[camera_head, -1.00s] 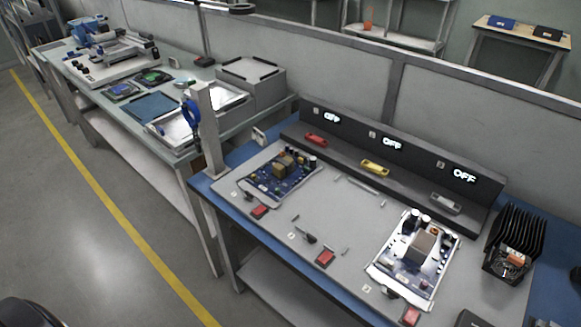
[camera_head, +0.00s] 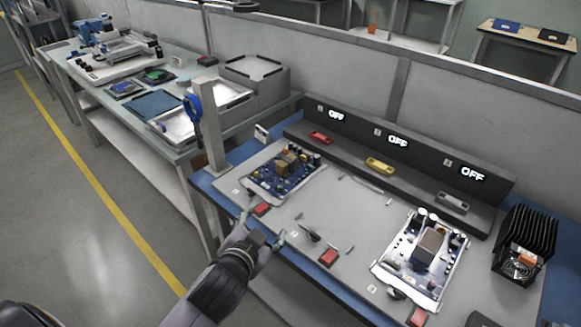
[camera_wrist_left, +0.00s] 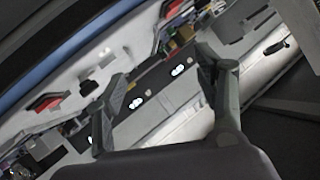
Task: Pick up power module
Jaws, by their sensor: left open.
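Two board-like modules lie on the grey work mat; I cannot tell which is meant by the power module. One is a blue circuit board (camera_head: 284,174) with tan parts at the mat's left. The other is a pale board (camera_head: 422,254) with a brown-grey block and capacitors at the right. My left gripper (camera_head: 263,227) is open and empty over the bench's front edge, in front of the blue board and apart from it. In the left wrist view its two fingers (camera_wrist_left: 160,68) are spread, with the bench tilted behind them. My right gripper is not in view.
A dark console with OFF displays (camera_head: 398,140) runs along the bench's back, with red, yellow and grey pieces on its ledge. Red blocks (camera_head: 328,257) line the front edge. A black finned heatsink (camera_head: 524,243) stands at the right. A post (camera_head: 207,130) rises at the left corner.

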